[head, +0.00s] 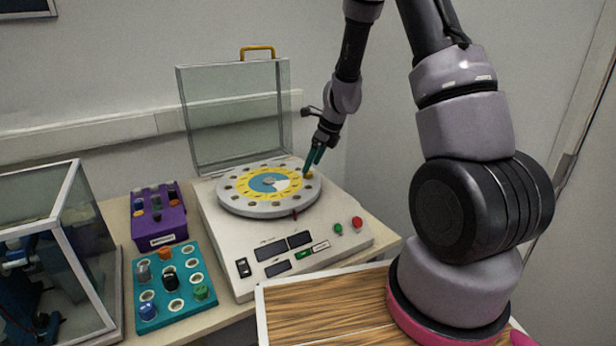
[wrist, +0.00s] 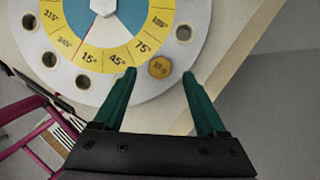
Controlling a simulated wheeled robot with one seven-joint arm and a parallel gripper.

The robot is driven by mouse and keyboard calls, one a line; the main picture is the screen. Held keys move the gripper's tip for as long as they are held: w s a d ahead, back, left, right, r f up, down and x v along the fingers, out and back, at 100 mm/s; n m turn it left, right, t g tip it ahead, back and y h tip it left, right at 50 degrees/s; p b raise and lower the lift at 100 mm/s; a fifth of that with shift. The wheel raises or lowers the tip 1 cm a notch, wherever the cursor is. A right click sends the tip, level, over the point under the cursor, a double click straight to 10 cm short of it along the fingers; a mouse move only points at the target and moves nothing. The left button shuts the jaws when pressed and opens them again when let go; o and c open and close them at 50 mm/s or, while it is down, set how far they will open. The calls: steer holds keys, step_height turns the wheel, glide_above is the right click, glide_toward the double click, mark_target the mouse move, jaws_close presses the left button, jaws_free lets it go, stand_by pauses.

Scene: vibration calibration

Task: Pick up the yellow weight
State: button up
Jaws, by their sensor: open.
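The yellow weight (wrist: 159,67) is a small gold disc with faint markings on its top. It sits at the rim of the round dial plate (wrist: 202,15), near the 75° mark. In the head view the weight (head: 308,175) shows as a small yellow-orange spot at the plate's right edge. My gripper (wrist: 158,75) has teal fingers, spread apart and empty. The weight lies between the fingertips in the wrist view, nearer the left one. In the head view my gripper (head: 313,165) points down just above the weight. I cannot tell the exact height gap.
The plate tops a white machine (head: 225,262) with buttons and a raised clear lid (head: 235,130) behind. A purple block (head: 158,238) and a teal tray (head: 187,317) with several coloured weights stand left. A glass case (head: 75,215) is far left.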

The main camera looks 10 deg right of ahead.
mark_target(310, 173)
steer(key=shift+x, duration=1.6)
steer(key=shift+d, duration=0.1)
jaws_close()
